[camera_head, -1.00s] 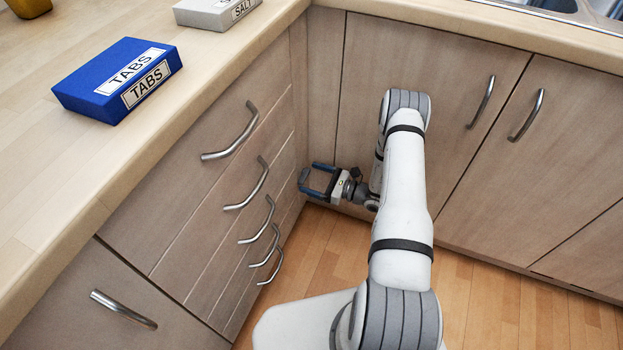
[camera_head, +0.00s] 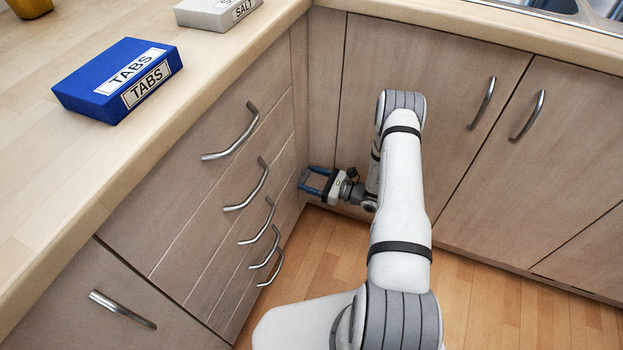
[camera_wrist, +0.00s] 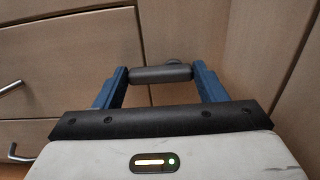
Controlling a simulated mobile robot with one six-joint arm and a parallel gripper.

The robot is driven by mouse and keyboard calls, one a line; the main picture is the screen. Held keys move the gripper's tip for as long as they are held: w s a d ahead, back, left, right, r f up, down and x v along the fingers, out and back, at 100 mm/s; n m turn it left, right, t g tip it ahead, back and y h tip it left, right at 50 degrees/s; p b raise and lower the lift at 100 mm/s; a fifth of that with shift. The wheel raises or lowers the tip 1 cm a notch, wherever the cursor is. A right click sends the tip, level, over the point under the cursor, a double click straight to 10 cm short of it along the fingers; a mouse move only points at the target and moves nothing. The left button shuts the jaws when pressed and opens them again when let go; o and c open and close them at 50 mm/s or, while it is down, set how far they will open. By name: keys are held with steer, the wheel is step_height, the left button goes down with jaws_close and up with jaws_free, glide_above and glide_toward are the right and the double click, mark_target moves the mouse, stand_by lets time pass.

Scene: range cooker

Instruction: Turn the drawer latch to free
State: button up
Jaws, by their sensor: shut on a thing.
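A dark grey bar (camera_wrist: 160,73), which looks like the drawer latch, lies across the gap between the blue fingertips of my gripper (camera_wrist: 158,77) in the wrist view. A small rounded grey part shows just behind it, against the drawer fronts. My gripper is shut on the bar, one finger at each end. In the head view my gripper (camera_head: 314,181) is low in the corner beside the drawer stack, and the latch is too small to make out there. Its exact turn angle cannot be told.
Drawer fronts with curved metal handles (camera_head: 255,187) stand to the left of my gripper. Cupboard doors (camera_head: 430,110) meet them at the corner close behind. A blue TABS box (camera_head: 85,85) and a SALT box (camera_head: 214,12) stand on the worktop. Wooden floor (camera_head: 490,300) is clear at right.

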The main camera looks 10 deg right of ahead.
steer(key=shift+w+d+f+n+b, duration=0.3)
steer(key=shift+n+b, duration=0.9)
steer(key=shift+n, duration=1.75)
steer(key=shift+w+f+n+b, duration=0.1)
steer(key=shift+f+n+b, duration=0.25)
steer(key=shift+n+b, duration=1.75)
steer(key=shift+w+d+f+n+b, duration=0.15)
steer(key=shift+f+n+b, duration=0.2)
steer(key=shift+n, duration=3.5)
steer(key=o, duration=1)
